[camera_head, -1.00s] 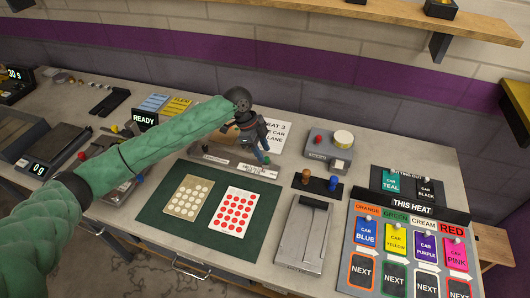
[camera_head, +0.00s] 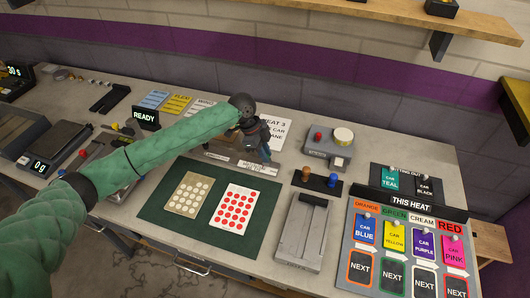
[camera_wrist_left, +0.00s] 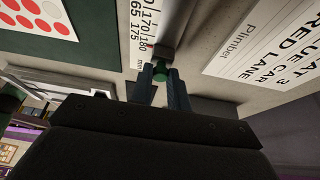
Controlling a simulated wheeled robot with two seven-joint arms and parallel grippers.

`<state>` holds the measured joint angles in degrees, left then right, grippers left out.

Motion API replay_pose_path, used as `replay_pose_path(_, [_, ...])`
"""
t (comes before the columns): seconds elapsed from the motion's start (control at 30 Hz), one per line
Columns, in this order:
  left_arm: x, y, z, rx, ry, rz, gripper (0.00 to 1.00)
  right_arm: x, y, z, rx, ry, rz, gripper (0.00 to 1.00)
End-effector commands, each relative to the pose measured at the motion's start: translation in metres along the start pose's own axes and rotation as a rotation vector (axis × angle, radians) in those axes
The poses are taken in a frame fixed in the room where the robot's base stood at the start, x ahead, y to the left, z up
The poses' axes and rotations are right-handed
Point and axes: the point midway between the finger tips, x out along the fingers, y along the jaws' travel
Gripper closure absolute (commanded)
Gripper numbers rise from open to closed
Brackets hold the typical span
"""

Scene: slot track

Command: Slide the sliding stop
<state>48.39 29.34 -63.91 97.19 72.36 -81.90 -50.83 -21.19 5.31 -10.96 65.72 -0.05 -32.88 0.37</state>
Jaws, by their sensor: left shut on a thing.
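My left gripper (camera_head: 265,159) comes in from the left in the head view, over the back of the bench. A small red mark shows beside the stop. In the head view the scale rail (camera_head: 219,156) lies behind the green mat, and the gripper hides the stop. My right gripper is in neither view.
A green mat (camera_head: 262,226) with two dotted cards lies in front of the rail. A printed heat sheet (camera_head: 277,130) lies behind the gripper. A grey box with a red button (camera_head: 327,144), two pegs and a grey ramp-like block (camera_head: 302,235) stand to the right.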

Motion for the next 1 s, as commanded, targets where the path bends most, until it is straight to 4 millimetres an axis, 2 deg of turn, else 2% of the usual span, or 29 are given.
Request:
replay_pose_path(0.2, [-0.007, -0.001, 0.014, -0.001, 0.001, 0.000, 1.00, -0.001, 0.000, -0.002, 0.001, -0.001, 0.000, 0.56])
replay_pose_path(0.4, [-0.007, -0.001, 0.013, 0.000, 0.001, -0.001, 1.00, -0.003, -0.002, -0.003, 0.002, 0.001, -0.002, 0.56])
replay_pose_path(0.43, [-0.007, -0.001, 0.013, 0.000, 0.001, -0.001, 0.79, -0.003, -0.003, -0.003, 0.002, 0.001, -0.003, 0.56])
replay_pose_path(0.53, [-0.007, -0.001, 0.013, 0.000, 0.001, -0.001, 0.61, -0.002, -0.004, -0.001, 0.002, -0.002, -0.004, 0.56])
replay_pose_path(0.9, [-0.009, -0.001, 0.014, 0.000, 0.001, -0.001, 0.61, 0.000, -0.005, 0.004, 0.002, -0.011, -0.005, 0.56])
replay_pose_path(0.97, [-0.013, -0.001, 0.014, -0.001, 0.001, -0.001, 0.61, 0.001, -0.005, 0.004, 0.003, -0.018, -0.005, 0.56])
replay_pose_path(1.0, [-0.017, -0.001, 0.015, -0.001, 0.001, -0.002, 0.61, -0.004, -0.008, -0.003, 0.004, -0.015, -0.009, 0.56])
